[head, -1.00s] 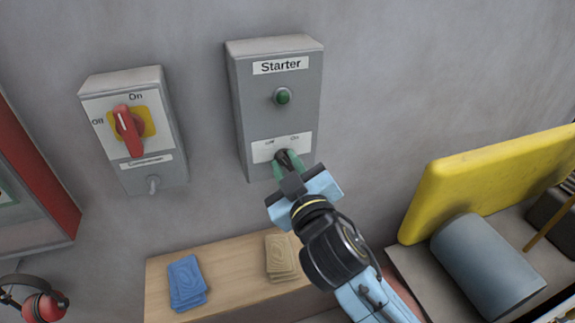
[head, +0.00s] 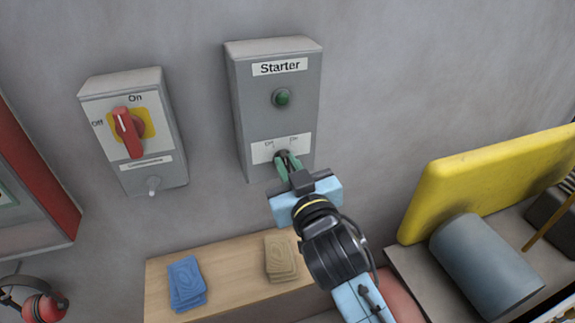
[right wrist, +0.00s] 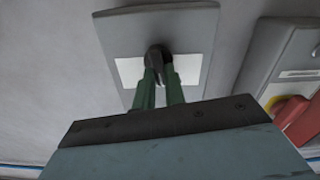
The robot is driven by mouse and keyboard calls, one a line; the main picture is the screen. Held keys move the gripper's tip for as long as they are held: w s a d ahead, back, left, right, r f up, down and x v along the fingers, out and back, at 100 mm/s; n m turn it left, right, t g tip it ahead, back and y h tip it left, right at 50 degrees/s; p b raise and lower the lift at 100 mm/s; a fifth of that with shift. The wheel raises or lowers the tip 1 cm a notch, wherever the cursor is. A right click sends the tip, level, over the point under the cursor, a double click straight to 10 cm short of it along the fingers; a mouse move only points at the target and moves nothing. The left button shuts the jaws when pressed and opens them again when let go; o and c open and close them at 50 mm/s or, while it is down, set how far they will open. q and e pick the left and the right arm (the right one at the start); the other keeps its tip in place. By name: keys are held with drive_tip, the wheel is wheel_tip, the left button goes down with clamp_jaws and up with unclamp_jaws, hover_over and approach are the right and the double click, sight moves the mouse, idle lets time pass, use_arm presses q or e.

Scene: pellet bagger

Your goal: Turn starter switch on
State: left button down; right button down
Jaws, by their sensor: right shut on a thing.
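The grey Starter box (head: 275,118) is on the wall, with a green round lamp or button (head: 281,97) and a white Off/On label (head: 267,151) below it. The dark starter switch knob sits on that label, mostly hidden by my fingers in the head view; it shows in the right wrist view (right wrist: 157,56). My right gripper (head: 286,158) reaches up from below, its green fingers shut on the knob. The fingers also show in the right wrist view (right wrist: 160,82). Which way the knob points is hard to tell. My left gripper is not in view.
A second switch box (head: 152,172) with a red handle (head: 128,132) is on the wall to the left. Below are a wooden shelf (head: 225,273) with blue cards (head: 186,283) and tan cards (head: 280,259). A yellow panel (head: 480,185) and grey cylinder (head: 487,265) stand right.

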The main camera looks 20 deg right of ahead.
drive_tip(key=m, duration=0.2)
drive_tip(key=m+p, duration=0.1)
drive_tip(key=m, duration=0.1)
drive_tip(key=shift+d+r+m+p, duration=0.1)
drive_tip(key=shift+d+m+p, duration=0.1)
drive_tip(key=shift+m+p, duration=0.1)
drive_tip(key=shift+d+m+p, duration=0.1)
drive_tip(key=shift+m+p, duration=0.7)
drive_tip(key=shift+m, duration=0.7)
drive_tip(key=c, duration=1.5)
unclamp_jaws()
drive_tip(key=shift+o, duration=0.2)
